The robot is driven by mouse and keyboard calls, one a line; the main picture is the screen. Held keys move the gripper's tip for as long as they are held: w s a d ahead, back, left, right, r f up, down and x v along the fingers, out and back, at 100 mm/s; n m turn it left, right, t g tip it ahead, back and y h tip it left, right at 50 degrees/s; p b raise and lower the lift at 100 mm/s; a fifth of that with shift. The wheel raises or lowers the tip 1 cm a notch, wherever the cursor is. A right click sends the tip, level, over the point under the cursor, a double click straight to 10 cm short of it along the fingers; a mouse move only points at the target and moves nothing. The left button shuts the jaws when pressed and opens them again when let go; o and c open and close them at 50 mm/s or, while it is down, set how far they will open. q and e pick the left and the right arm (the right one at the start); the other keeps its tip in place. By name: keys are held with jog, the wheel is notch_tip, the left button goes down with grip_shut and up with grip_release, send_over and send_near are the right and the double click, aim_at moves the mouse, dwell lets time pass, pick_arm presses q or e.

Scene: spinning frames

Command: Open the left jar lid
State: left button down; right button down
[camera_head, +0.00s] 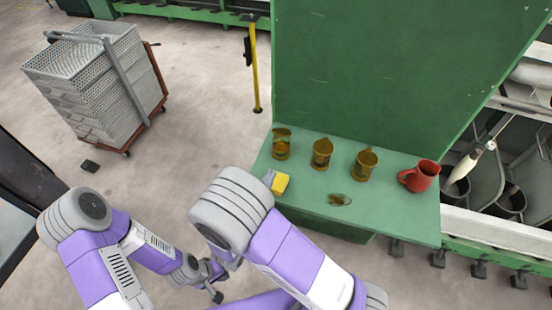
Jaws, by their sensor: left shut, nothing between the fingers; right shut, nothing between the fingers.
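Three amber glass jars stand in a row on the green shelf (300,203): the left jar (281,147), the middle jar (321,155) and the right jar (365,165). Whether a lid sits on the left jar is too small to tell. A small amber piece (340,200) lies on the shelf in front of the jars; I cannot tell if it is a lid. My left gripper (213,288) is low, left of the shelf and well apart from the jars. It is shut and empty. I cannot make out my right gripper; my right arm's links fill the bottom middle.
A yellow and grey block (276,182) lies at the front left. A green panel (390,70) rises behind the jars. Stacked grey crates (97,90) stand on a cart at the left. Machinery borders the right.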

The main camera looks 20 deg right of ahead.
jog(key=n+t+y, duration=0.2)
jog(key=n, duration=0.1)
send_near(281, 133)
notch_tip(281, 133, up, 2)
jog(key=w+d, duration=0.2)
jog(key=shift+w+d+r+p, duration=0.1)
jog(key=shift+d+p, duration=0.15)
jog(key=shift+p, duration=0.2)
